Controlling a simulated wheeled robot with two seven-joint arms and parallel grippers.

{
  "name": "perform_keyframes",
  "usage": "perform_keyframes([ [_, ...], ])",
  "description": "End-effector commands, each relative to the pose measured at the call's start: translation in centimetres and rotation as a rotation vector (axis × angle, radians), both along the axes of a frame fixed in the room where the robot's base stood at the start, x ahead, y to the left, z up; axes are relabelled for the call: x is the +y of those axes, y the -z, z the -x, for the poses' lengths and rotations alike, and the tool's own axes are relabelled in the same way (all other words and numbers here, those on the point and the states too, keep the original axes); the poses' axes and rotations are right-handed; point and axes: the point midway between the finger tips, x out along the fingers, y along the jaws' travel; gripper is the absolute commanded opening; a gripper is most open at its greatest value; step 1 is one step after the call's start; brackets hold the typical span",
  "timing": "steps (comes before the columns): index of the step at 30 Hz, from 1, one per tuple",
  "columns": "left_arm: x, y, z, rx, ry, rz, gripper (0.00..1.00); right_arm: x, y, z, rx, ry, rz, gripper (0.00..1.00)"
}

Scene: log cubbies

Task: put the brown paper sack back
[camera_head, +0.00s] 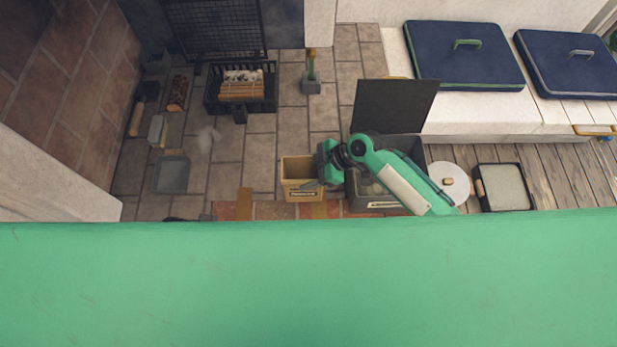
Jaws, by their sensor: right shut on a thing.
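The brown paper sack (297,168) looks like a tan, open-topped, upright container with a dark label on its front. It stands in the middle of the view, left of a dark grey bin. My right arm comes in from the right over that bin. My right gripper (313,184) is at the sack's right side and shut on it, though the fingertips are small and partly hidden. I cannot tell whether the sack is resting on the floor or lifted. My left gripper is not in view.
The dark grey bin (362,203) with its raised black lid (395,105) is close at the right. A black log basket (242,106), a grey tray (172,175) and a small upright tool (311,80) stand on the tiles. Bare floor lies left of the sack.

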Motion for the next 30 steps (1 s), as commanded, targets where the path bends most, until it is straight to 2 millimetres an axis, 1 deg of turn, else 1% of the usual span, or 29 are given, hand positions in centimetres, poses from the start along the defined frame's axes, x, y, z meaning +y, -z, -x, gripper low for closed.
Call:
perform_keyframes([
  [1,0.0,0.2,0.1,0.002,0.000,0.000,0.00,0.0,0.8,0.1,0.003,0.001,0.001,0.36],
  [4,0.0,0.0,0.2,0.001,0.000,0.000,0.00,0.0,2.5,0.0,0.003,0.001,0.000,0.36],
  [7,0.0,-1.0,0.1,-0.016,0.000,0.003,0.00,0.0,3.6,0.0,0.001,0.000,0.000,0.36],
  [11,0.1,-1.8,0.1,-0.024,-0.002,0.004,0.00,0.0,4.0,0.0,0.001,0.001,0.000,0.36],
  [18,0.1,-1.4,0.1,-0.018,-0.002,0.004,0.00,0.0,4.1,0.0,0.000,0.000,0.000,0.36],
  [19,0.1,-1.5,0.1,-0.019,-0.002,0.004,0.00,0.0,4.1,0.0,0.000,0.000,0.000,0.65],
  [22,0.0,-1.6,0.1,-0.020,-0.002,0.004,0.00,0.0,4.0,0.0,0.000,0.000,0.000,0.85],
  [30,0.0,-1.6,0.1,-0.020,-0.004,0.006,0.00,0.0,4.0,0.0,0.000,0.000,0.000,0.85],
])
